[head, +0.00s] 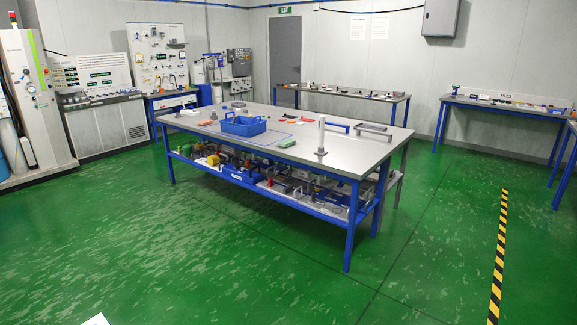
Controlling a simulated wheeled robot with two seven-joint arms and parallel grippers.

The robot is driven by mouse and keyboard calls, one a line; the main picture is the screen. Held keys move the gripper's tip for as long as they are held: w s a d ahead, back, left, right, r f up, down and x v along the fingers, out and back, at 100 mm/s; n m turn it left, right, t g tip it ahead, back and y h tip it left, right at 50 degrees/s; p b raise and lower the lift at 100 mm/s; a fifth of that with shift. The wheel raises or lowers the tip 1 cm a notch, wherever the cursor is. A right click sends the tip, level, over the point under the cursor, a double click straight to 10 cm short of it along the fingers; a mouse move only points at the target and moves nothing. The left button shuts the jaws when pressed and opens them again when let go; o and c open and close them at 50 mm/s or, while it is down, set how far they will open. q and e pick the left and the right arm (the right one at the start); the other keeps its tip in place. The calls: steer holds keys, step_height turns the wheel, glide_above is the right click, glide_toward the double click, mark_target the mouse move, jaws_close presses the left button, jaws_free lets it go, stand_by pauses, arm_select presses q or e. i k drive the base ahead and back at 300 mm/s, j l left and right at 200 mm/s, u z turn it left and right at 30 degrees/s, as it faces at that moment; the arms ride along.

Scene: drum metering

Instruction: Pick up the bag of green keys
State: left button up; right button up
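A small flat green item (287,142) lies on the grey top of the central workbench (360,158), near its front edge and right of a blue crate (243,125). It is too small to tell whether it is the bag of green keys. No other thing in view can be made out as that bag. Neither of my grippers is in view.
The bench has blue legs and a crowded lower shelf (335,211). A grey post (321,135) with a blue arm stands on its right part. Side benches (340,92) line the walls. Green floor is clear in front, with a yellow-black strip (498,255) at right.

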mark_target(286, 142)
steer(key=i, duration=1.4)
steer(key=i+z, duration=0.1)
steer(key=i, duration=1.3)
steer(key=i+j, duration=0.1)
steer(key=i, duration=1.3)
steer(key=l+z, duration=0.05)
